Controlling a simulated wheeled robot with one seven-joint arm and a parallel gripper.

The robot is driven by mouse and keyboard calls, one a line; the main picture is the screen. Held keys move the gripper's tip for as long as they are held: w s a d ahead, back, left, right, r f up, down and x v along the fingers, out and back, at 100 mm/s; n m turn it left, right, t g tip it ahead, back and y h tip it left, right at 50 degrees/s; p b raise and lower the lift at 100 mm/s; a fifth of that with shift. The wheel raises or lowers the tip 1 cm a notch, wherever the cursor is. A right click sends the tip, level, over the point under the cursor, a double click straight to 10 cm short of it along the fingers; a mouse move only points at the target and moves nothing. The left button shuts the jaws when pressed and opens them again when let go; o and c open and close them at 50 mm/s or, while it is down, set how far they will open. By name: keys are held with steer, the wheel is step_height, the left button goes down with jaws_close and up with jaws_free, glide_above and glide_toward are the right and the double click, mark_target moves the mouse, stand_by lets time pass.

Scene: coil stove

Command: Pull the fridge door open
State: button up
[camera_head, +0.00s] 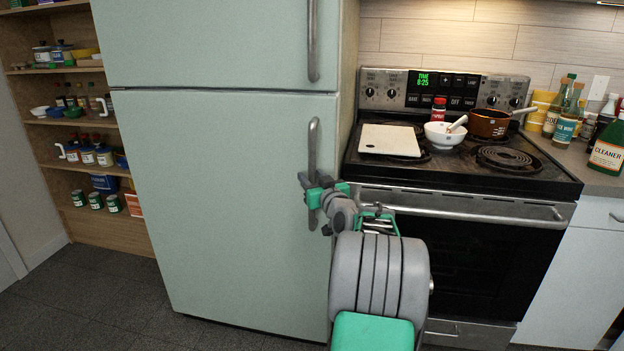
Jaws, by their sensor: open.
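The pale green fridge stands left of centre in the head view. Its large lower door (225,210) looks shut, flush below the smaller upper door (200,45). The lower door's grey vertical handle (314,150) runs near the door's right edge. My gripper (308,188), grey and green, is open at the lower half of this handle, its fingertips overlapping it in the picture. I cannot tell whether they touch the handle or sit around it. My arm hides a part of the door's lower right edge.
The coil stove (480,196) stands close on the right, its oven handle (470,213) sticking out near my arm. A cutting board (390,140), white bowl (440,136) and copper pot (488,123) sit on it. Pantry shelves (70,120) stand left. The floor (110,300) before the fridge's left side is clear.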

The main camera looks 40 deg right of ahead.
steer(key=shift+c, duration=0.3)
jaws_close()
stand_by(1.1)
